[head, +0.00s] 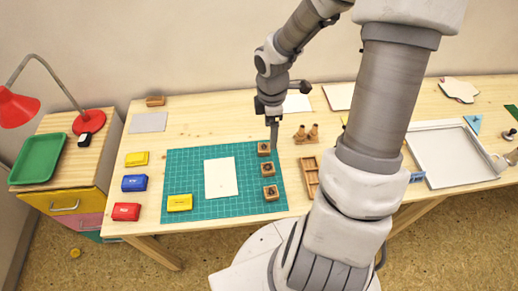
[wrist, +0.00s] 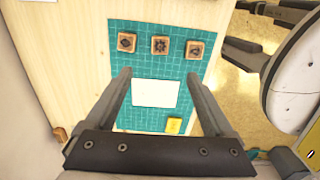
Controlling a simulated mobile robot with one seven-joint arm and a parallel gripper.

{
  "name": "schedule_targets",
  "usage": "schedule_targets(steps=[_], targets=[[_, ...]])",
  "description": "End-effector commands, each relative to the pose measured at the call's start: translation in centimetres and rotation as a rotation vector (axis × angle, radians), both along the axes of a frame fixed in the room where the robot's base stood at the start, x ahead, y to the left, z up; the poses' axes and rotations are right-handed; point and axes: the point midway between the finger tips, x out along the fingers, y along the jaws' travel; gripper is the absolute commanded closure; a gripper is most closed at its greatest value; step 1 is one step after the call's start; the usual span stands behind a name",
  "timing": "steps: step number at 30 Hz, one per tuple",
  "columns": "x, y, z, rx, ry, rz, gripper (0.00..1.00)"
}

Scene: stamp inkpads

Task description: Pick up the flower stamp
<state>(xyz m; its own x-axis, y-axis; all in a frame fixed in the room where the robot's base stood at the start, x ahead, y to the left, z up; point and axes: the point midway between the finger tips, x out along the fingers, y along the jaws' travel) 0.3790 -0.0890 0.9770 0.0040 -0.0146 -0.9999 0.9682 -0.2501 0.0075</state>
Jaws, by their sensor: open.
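Three wooden stamps with dark marks on top stand in a row on the green cutting mat (head: 235,205). In the head view they are a far stamp (head: 264,148), a middle stamp (head: 268,170) and a near stamp (head: 270,192). In the wrist view these are left (wrist: 127,42), middle (wrist: 160,45) and right (wrist: 194,48). The middle mark looks spiky or petalled, but the marks are too small to tell which is the flower. My gripper (wrist: 158,75) is open and empty; in the head view its fingers (head: 273,138) hang close by the far stamp.
White paper (head: 221,178) and a yellow inkpad (head: 180,203) lie on the mat. Yellow, blue and red inkpads (head: 127,212) line its left side. A wooden rack (head: 306,135) and a wooden tray (head: 309,172) stand just right of the stamps.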

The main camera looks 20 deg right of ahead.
Motion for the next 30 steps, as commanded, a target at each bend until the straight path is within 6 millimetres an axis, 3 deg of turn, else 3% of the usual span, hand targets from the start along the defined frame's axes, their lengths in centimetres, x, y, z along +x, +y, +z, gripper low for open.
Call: schedule_targets(steps=[7, 18, 30], targets=[[0.0, -0.1, -2.9, 0.018, 0.007, 0.038, 0.12], [0.0, 0.0, -10.9, 0.017, 0.007, 0.035, 0.12], [0.0, 0.1, -14.6, 0.016, 0.007, 0.033, 0.12]])
